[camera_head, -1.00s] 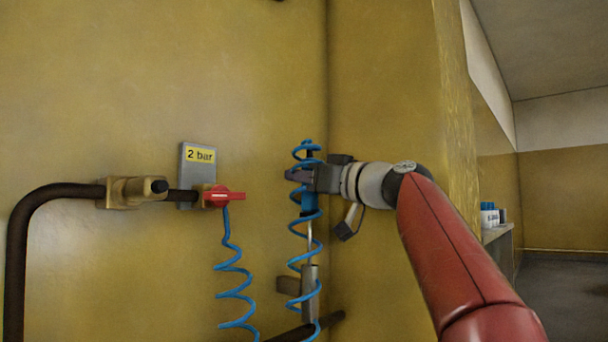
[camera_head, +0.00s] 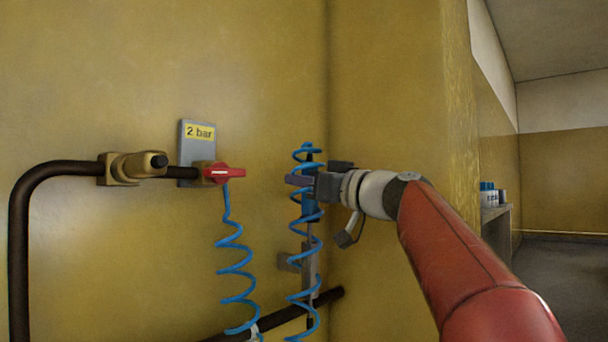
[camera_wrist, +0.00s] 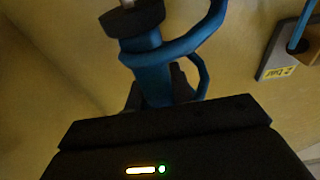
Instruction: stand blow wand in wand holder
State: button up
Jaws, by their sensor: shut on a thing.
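The blow wand (camera_head: 310,208) is upright, with a blue handle and a thin metal shaft below. My gripper (camera_head: 306,181) is shut on it near the top of the handle. In the wrist view the blue handle (camera_wrist: 151,72) runs up from the jaws to a black collar and pale shaft. The wand holder (camera_head: 309,263), a grey tube on a wall bracket, is directly below the handle. The shaft lines up with the tube and appears to enter its top. A dark end seems to show beneath it, partly hidden by the hose. The handle is still above the tube.
A blue coiled hose (camera_head: 236,268) hangs from the red valve (camera_head: 217,173) and also winds around the wand and holder. A "2 bar" plate (camera_head: 199,133) and dark pipe (camera_head: 24,240) are left. The wall corner is close to my gripper's right.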

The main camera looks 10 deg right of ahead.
jog(key=shift+f, duration=1.3)
jog(key=o, duration=1)
jog(key=v, duration=0.7)
jog(key=shift+s+d, duration=0.25)
jog(key=shift+s, duration=0.05)
